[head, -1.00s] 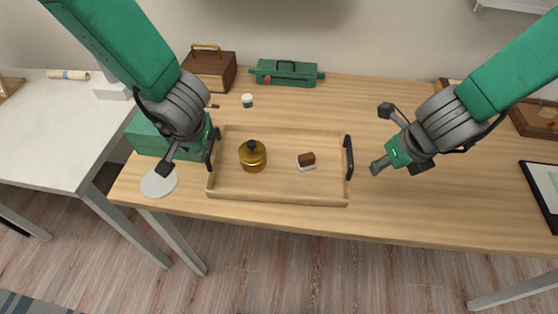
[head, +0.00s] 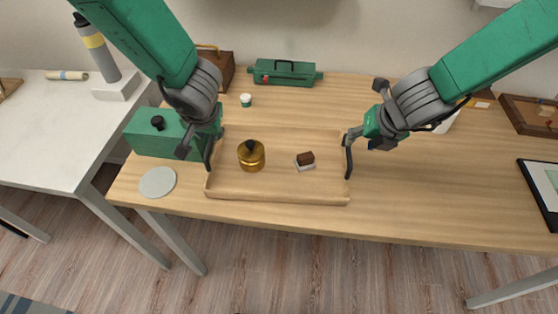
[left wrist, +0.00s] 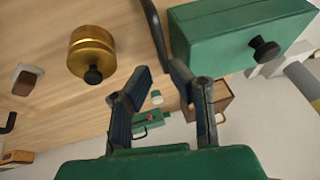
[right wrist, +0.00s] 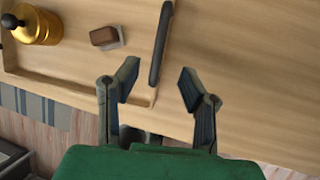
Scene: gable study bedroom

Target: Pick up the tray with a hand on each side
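The wooden tray (head: 275,196) lies flat on the desk. Its black left handle (head: 209,153) and black right handle (head: 348,162) stand at its two ends. On it are a brass pot (head: 251,157) with a black knob and a small brown block on a white base (head: 305,160). My left gripper (head: 198,146) is open near the left handle, which shows just beyond the fingertips in the left wrist view (left wrist: 154,35). My right gripper (head: 366,112) is open near the right handle, which shows ahead between its fingers in the right wrist view (right wrist: 160,45). Neither gripper holds anything.
A green box (head: 150,145) with a black knob stands close left of the tray, beside my left gripper. A white disc (head: 157,182) lies front left. A green toolbox (head: 286,73), a small white-green jar (head: 246,100) and a brown case (head: 229,72) are behind.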

